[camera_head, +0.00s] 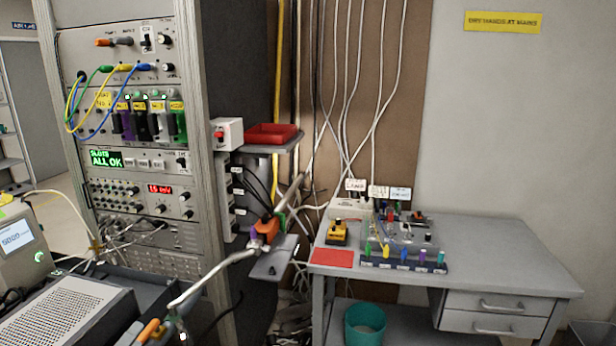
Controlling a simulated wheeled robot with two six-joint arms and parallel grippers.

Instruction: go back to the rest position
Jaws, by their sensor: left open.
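My left arm comes in from the bottom left as a pale, thin link with orange joints. It reaches up to the right, in front of the rack's right side. My left gripper (296,190) is at its far end, open, small and partly lost against the cables and brown board behind it. I see nothing held in it. It is below the small shelf with the red tray and left of the desk, apart from the desktop. My right gripper is not in view.
An instrument rack (122,40) stands at left, its green display reading "ALL OK". A red tray (270,133) sits on a side shelf. A grey desk (500,262) at right bears a yellow device (337,232), a red mat (331,257) and several coloured vials. A teal bin (365,325) stands below.

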